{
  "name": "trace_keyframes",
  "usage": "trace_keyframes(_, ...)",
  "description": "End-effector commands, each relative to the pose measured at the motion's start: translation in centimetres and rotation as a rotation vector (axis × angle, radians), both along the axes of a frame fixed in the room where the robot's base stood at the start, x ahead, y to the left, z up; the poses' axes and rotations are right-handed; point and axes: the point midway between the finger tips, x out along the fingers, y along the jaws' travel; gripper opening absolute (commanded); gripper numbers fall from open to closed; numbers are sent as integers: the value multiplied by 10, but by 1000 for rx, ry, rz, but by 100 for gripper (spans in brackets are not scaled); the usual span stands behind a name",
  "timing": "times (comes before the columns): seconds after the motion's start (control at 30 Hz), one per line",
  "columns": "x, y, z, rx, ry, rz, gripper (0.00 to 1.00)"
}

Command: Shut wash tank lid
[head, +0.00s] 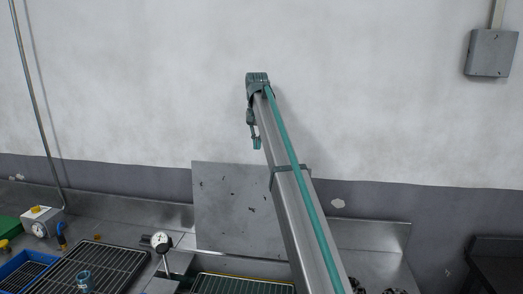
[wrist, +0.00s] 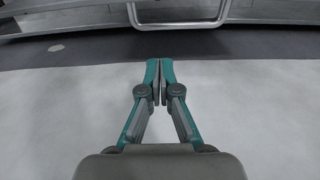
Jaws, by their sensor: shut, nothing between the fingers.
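The wash tank lid appears to be the grey, speckled flat panel (head: 235,212) standing raised, close to upright, at the back of the bench in the head view. My arm crosses in front of its right part. The tank itself I cannot make out clearly. My gripper (head: 257,146) hangs fingers down, just above the panel's top edge in the picture; the gap in depth is unclear. In the wrist view, my gripper (wrist: 157,82) has its fingertips together with nothing between them.
A dial gauge (head: 160,241) on a stand is left of the panel. A dark grid tray (head: 98,268), a blue bin (head: 22,270) and a gauge box (head: 42,221) are further left. A yellow-edged grate (head: 240,285) lies in front.

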Motion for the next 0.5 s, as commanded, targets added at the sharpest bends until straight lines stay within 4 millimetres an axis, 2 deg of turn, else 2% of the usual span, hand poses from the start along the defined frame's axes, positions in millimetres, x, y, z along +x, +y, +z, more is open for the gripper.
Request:
trace_keyframes(0.03,-1,0,-10,0,1,1,0)
trace_keyframes(0.3,-2,0,-51,0,3,2,0)
trace_keyframes(0.5,0,0,-75,1,2,3,0)
